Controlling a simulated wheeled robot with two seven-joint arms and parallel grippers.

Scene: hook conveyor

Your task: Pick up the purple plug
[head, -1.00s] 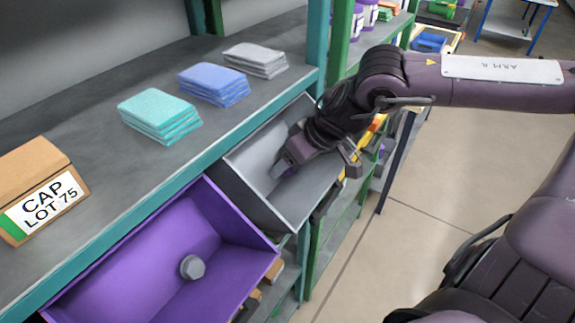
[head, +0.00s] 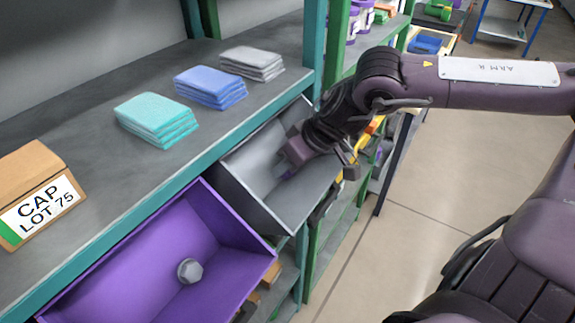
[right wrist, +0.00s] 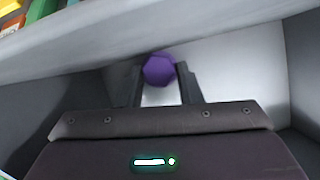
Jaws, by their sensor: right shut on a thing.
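The purple plug (right wrist: 159,69) shows in the right wrist view as a small faceted purple piece between the fingertips. My right gripper (right wrist: 160,80) is shut on it, inside the grey bin (head: 242,177). In the head view the right gripper (head: 290,170) reaches into that bin from the upper right, and only a small bit of purple shows by its fingers. The gripper hides most of the plug there. My left gripper is not in view.
A purple bin (head: 120,265) holding a grey plug (head: 190,271) stands left of the grey bin. Above, a shelf (head: 90,165) carries folded cloth stacks and a cardboard box (head: 38,190). In the wrist view a pale edge (right wrist: 120,50) lies close beyond the plug.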

